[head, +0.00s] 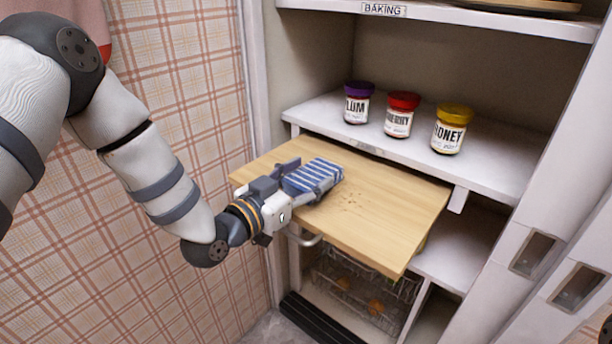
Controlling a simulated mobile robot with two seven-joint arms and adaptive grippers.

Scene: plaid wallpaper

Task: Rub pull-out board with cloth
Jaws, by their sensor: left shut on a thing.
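The pull-out board (397,219) is a light wooden slab sticking out below the middle shelf of the cupboard. A patch of dark crumbs lies near its middle. The blue and white striped cloth (318,176) is folded into a pad on the board's left part, to the left of and a little behind the crumbs. My left gripper (290,185) reaches in from the left, low over the board's left edge, and is shut on the cloth. Its fingers partly hide the near end of the cloth.
Jars with purple (357,103), red (401,115) and yellow (452,128) lids stand on the shelf above the board. A wire basket (350,290) with round items sits below. White door panels (565,240) stand at the right. The board's right part is clear.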

